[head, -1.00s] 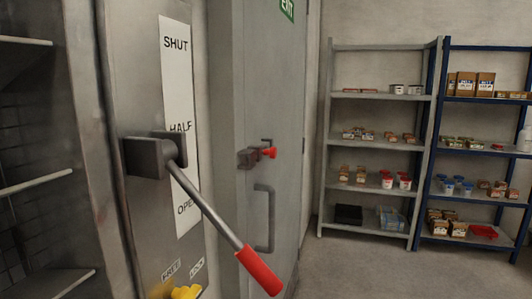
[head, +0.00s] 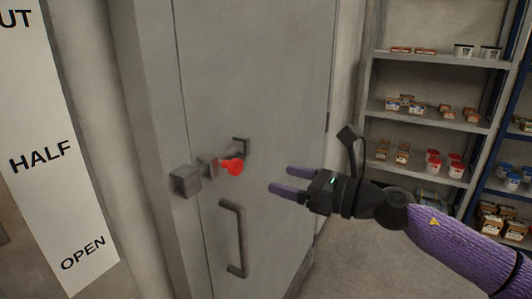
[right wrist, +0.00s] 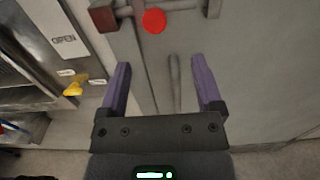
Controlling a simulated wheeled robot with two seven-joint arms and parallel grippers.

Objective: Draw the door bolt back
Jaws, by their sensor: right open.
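The door bolt has a red knob (head: 231,167) and grey brackets on the grey door (head: 270,70). A square grey keeper block (head: 185,181) sits at its left, by the door's edge. In the right wrist view the red knob (right wrist: 154,20) shows at the top, beyond the fingertips. My right gripper (head: 279,181) is open and empty, to the right of the knob and apart from it. Its two purple fingers also show spread in the right wrist view (right wrist: 159,75). My left gripper is not in view.
A grey pull handle (head: 236,240) stands out from the door below the bolt. A label strip reading HALF and OPEN (head: 45,150) is at the left. Shelves with small goods (head: 425,125) stand at the right. Floor between door and shelves looks clear.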

